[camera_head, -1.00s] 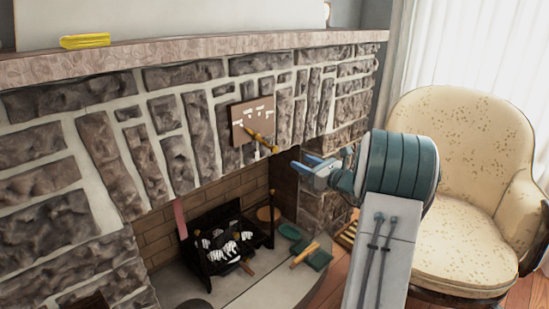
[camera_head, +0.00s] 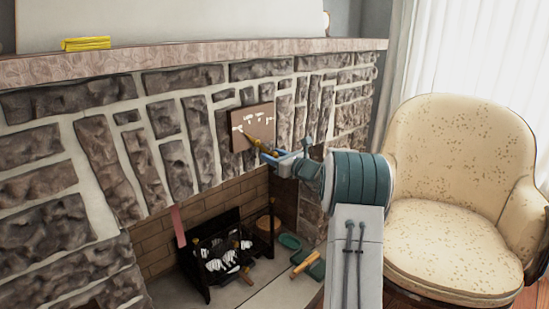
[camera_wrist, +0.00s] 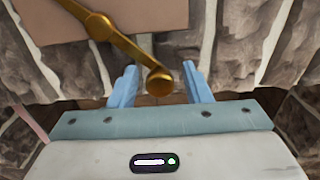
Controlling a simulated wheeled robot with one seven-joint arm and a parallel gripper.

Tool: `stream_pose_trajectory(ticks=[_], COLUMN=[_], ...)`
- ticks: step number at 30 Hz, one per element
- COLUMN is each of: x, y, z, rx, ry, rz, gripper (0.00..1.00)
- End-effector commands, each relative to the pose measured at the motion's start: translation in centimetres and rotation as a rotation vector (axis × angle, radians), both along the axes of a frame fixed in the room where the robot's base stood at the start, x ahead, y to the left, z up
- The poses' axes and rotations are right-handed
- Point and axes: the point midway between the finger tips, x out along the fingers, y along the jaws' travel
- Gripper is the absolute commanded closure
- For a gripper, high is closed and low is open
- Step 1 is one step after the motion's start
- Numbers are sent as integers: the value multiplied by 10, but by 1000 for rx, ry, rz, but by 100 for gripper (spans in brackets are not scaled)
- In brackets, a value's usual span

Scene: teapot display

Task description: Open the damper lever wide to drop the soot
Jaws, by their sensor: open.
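The damper lever (camera_head: 257,142) is a brass handle on a brown plate (camera_head: 252,123) fixed to the stone fireplace front. In the wrist view the lever (camera_wrist: 127,45) runs from its pivot at upper left down to a round knob (camera_wrist: 159,80). My gripper (camera_head: 270,157) is at the lever's lower end. In the wrist view my gripper (camera_wrist: 160,84) is open, with one blue finger on each side of the knob and a visible gap to each. Whether the fingers are level with the knob in depth is hard to tell.
The stone wall surrounds the plate closely. Below is the firebox with a black grate (camera_head: 222,255) holding logs. A yellow object (camera_head: 86,43) lies on the mantel (camera_head: 190,65). A cream armchair (camera_head: 455,200) stands at the right. A green dustpan-like item (camera_head: 311,266) lies on the hearth.

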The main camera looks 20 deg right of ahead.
Motion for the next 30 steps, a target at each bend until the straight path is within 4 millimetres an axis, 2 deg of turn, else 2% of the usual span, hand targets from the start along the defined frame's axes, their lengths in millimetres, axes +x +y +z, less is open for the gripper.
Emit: stream_pose_trajectory(ticks=[3,5,8,9,20,30], x=[0,0,0,0,-2,-7], y=[0,0,0,-1,0,11], z=[0,0,0,0,1,-7], rx=[0,0,-1,-1,50,277], ry=[0,0,0,0,16,98], rz=[0,0,-1,-1,-6,-10], gripper=[56,70,98,100,100,100])
